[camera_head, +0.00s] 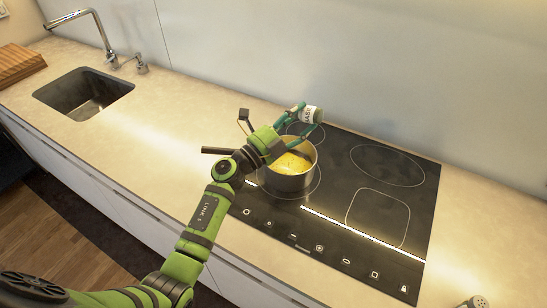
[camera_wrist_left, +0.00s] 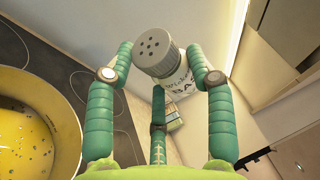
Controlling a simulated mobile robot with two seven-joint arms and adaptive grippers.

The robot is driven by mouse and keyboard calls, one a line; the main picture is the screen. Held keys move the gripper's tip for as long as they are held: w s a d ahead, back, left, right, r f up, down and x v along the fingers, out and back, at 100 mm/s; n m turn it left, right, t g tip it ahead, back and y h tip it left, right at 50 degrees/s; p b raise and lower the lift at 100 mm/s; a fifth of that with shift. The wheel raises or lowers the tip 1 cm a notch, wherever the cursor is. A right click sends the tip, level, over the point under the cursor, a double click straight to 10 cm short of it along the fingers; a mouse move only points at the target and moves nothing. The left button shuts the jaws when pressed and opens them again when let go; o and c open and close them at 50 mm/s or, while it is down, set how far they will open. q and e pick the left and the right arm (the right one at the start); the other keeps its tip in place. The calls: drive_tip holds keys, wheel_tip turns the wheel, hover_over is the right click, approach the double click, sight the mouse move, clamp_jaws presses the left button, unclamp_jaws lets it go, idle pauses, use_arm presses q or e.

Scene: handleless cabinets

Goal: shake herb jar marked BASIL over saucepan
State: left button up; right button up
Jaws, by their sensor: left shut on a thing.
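The herb jar (camera_head: 312,114) is in my left gripper (camera_head: 302,117), whose fingers are shut around it. In the left wrist view the jar (camera_wrist_left: 179,82) shows a grey perforated lid and a white label with the letters "BAS". It is tilted, lid towards the wrist camera. The left gripper also shows in the left wrist view (camera_wrist_left: 166,62). The steel saucepan (camera_head: 288,183) stands on the hob with yellow food and some dark flecks inside. It also shows at the left wrist view's left edge (camera_wrist_left: 74,120). In the head view the jar appears above and beyond the saucepan's far rim. My right gripper is out of view.
The black hob (camera_head: 345,225) is clear around the saucepan. The pan's dark handle (camera_head: 216,150) points left. A sink (camera_head: 84,93) with a tap and a wooden board (camera_head: 18,65) are at the left. A wall panel rises behind.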

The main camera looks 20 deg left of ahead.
use_arm(q)
drive_tip(key=m, duration=0.1)
drive_tip(key=r+m+g+p, duration=0.1)
drive_tip(key=shift+m+p, duration=0.3)
drive_tip(key=shift+m, duration=0.1)
drive_tip(key=shift+m+g, duration=0.3)
drive_tip(key=shift+m, duration=0.1)
drive_tip(key=r+m+g+p, duration=0.1)
drive_tip(key=m+p, duration=0.2)
drive_tip(key=p, duration=0.1)
drive_tip(key=shift+r, duration=0.15)
drive_tip(key=shift+m+g+y, duration=0.4)
drive_tip(key=shift+m, duration=0.5)
drive_tip(key=shift+r+m+g+y, duration=0.25)
drive_tip(key=shift+m+g+y, duration=0.2)
drive_tip(key=shift+m, duration=0.75)
drive_tip(key=m+y, duration=0.1)
drive_tip(key=r+m+y, duration=0.1)
drive_tip(key=m, duration=0.1)
drive_tip(key=shift+r+g, duration=0.2)
drive_tip(key=shift+g, duration=0.05)
drive_tip(key=m+y, duration=0.2)
drive_tip(key=m, duration=0.1)
drive_tip(key=shift+d+r+b, duration=0.1)
drive_tip(key=shift+r+b, duration=0.2)
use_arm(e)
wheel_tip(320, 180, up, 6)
